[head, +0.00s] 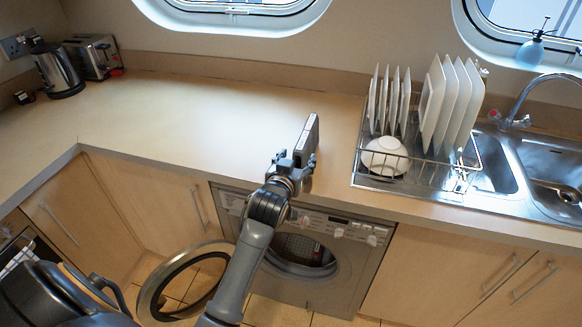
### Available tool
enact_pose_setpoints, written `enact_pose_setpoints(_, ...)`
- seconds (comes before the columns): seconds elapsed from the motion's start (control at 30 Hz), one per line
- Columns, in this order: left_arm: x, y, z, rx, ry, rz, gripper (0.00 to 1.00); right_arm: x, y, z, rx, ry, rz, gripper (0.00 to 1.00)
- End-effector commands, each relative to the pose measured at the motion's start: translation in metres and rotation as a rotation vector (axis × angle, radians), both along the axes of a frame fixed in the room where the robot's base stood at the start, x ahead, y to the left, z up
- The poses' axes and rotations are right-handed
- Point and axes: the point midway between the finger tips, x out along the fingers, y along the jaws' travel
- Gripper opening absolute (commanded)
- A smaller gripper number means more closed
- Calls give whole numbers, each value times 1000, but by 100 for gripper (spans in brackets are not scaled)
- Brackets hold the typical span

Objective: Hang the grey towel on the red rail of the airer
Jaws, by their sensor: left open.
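My left gripper (302,150) is above the front edge of the worktop, over the washing machine. Its jaws are open, and I see no cloth in them. The fingertips are partly hidden behind the gripper's own body. I cannot see the grey towel, the airer or its red rail in this view. My right gripper is not in view.
A washing machine (345,232) stands below the worktop with its round door (152,290) swung open to the left. A dish rack (455,180) with plates and a bowl sits beside the sink (552,160). A kettle (58,70) and toaster (93,55) stand back left. The middle worktop (200,115) is clear.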

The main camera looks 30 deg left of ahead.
Motion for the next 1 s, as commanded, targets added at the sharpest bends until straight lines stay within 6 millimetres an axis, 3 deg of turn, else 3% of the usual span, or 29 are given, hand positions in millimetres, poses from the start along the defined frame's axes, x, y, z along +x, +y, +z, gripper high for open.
enact_pose_setpoints(0.43,-84,-21,20,0,0,0,62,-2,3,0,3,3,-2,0)
enact_pose_setpoints(0.6,-100,-24,24,1,-1,0,62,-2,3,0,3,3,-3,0)
enact_pose_setpoints(0.8,-103,-25,25,1,0,0,62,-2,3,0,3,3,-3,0)
enact_pose_setpoints(0.87,-102,-26,19,2,10,-5,62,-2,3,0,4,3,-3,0)
enact_pose_setpoints(0.93,-98,-31,1,2,39,-19,62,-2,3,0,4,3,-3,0)
enact_pose_setpoints(1.0,-93,-39,-31,0,93,-46,62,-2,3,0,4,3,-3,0)
